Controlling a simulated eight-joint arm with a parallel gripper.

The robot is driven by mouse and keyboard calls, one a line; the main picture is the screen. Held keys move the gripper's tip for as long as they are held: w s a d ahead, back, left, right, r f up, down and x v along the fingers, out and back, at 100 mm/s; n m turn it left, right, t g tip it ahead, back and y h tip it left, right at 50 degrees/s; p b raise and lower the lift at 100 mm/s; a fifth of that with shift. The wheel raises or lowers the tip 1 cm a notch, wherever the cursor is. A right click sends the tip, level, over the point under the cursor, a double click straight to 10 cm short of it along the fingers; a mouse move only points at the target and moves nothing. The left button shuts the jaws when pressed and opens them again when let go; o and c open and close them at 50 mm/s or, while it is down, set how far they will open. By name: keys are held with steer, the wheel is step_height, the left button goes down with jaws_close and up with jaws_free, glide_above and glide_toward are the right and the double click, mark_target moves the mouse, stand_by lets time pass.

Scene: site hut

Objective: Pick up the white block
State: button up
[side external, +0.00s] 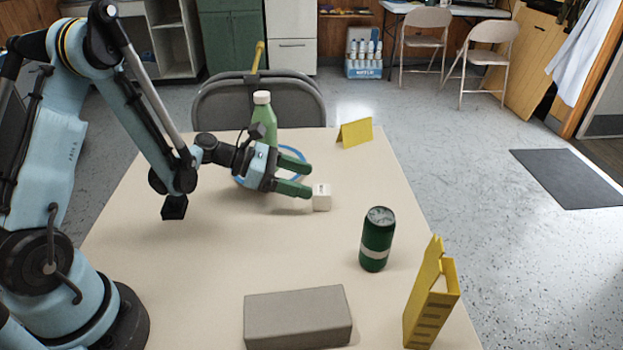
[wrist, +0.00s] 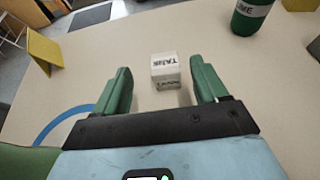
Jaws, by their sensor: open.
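The white block (side external: 321,197) sits on the beige table (side external: 200,255), just beyond my fingertips in the side external view. In the wrist view the white block (wrist: 165,70) lies ahead of the gap between my fingers, with dark lettering on its faces. My gripper (side external: 309,181) is open, with its green fingers spread and pointing toward the block. In the wrist view my gripper (wrist: 160,76) shows the two fingers on either side of the gap, with nothing held between them. I cannot tell whether a finger touches the block.
A green bottle (side external: 264,118) and a blue ring (side external: 292,152) are behind my gripper. A yellow folded card (side external: 355,133) stands at the back. A green can (side external: 377,240), a grey box (side external: 298,318) and a yellow holder (side external: 432,298) stand nearer the front.

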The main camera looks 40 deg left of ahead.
mark_target(325, 189)
steer(key=x, duration=0.4)
steer(key=shift+s+d+f, duration=0.1)
steer(key=shift+s+f, duration=0.1)
steer(key=shift+c, duration=0.3)
steer(key=c, duration=1)
steer(key=shift+r, duration=0.25)
steer(key=shift+c, duration=0.2)
